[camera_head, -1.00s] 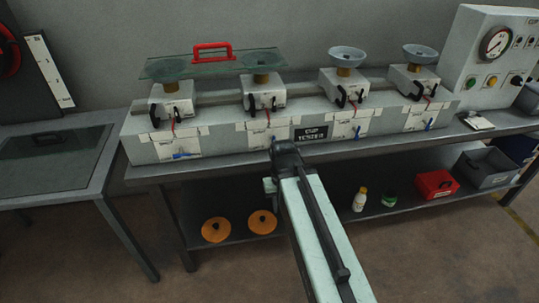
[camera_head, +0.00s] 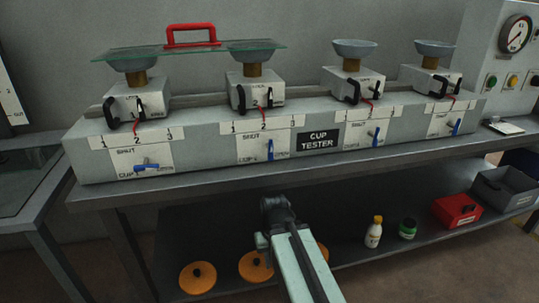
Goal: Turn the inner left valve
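The cup tester (camera_head: 318,139) is a long grey box on the bench with several stations. The second station from the left has a blue valve handle (camera_head: 270,149), standing upright on a white plate with words at its sides. The far left station's blue handle (camera_head: 147,167) lies horizontal. The two right stations have near-upright blue handles, the third (camera_head: 376,136) and the fourth (camera_head: 456,127). My gripper (camera_head: 275,203) is in front of the bench, below the second station and apart from its handle. Its fingers are dark and too small to tell open from shut.
A glass plate (camera_head: 190,49) with a red handle lies across the two left cups. Black levers and red pointers sit above the valves. The bench front edge (camera_head: 220,186) lies between my gripper and the tester. The lower shelf holds orange discs (camera_head: 198,277), bottles and a red box (camera_head: 457,210).

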